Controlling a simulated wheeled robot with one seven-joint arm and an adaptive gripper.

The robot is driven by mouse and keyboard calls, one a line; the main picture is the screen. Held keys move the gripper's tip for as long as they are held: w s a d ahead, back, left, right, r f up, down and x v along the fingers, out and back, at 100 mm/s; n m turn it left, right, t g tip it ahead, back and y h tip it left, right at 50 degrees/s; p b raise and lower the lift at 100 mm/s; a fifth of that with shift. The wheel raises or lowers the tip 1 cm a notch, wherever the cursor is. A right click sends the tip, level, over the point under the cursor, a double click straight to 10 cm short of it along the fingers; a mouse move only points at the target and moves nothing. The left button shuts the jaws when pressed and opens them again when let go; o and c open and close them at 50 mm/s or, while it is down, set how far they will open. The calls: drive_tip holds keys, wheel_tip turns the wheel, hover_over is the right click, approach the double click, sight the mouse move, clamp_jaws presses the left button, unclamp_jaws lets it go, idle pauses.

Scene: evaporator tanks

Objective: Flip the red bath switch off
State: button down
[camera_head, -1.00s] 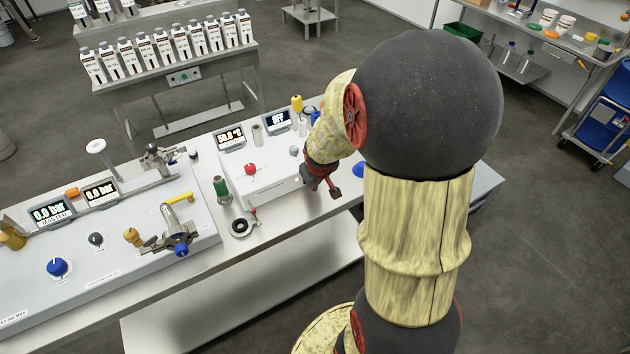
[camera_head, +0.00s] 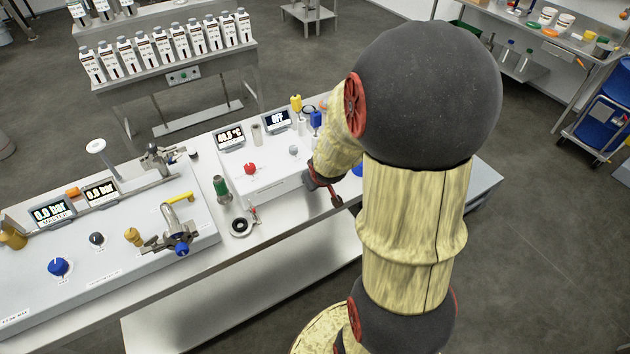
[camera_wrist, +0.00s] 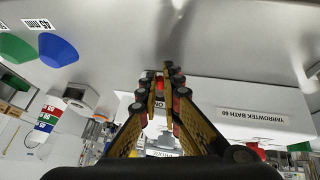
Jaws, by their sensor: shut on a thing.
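The bath unit (camera_head: 265,183) is a white box on the steel bench. It also shows in the wrist view (camera_wrist: 245,98), where its label reads upside down. My gripper (camera_wrist: 160,84) is at its front, with the fingers closed together around a small red part, the red bath switch (camera_wrist: 160,86). An "ON" marking is partly visible beside the fingertips. In the head view my gripper (camera_head: 336,197) is at the right end of the bath front, and the switch is hidden there.
A red knob (camera_head: 250,169) is on top of the bath. Its displays show a temperature (camera_head: 230,137) and "OFF" (camera_head: 278,121). The bench continues left with a pressure panel (camera_head: 110,245).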

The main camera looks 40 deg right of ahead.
drive_tip(key=shift+s+f+t+h, duration=0.1)
drive_tip(key=shift+f+t+h, duration=0.25)
drive_tip(key=shift+t, duration=0.55)
drive_tip(key=shift+f+t+b, duration=0.15)
drive_tip(key=shift+t+b, duration=0.15)
drive_tip(key=shift+f+t+h+b, duration=0.15)
drive_tip(key=shift+t+h+b, duration=0.1)
drive_tip(key=shift+t+b, duration=0.35)
drive_tip(key=shift+b, duration=0.3)
drive_tip(key=c, duration=2)
unclamp_jaws()
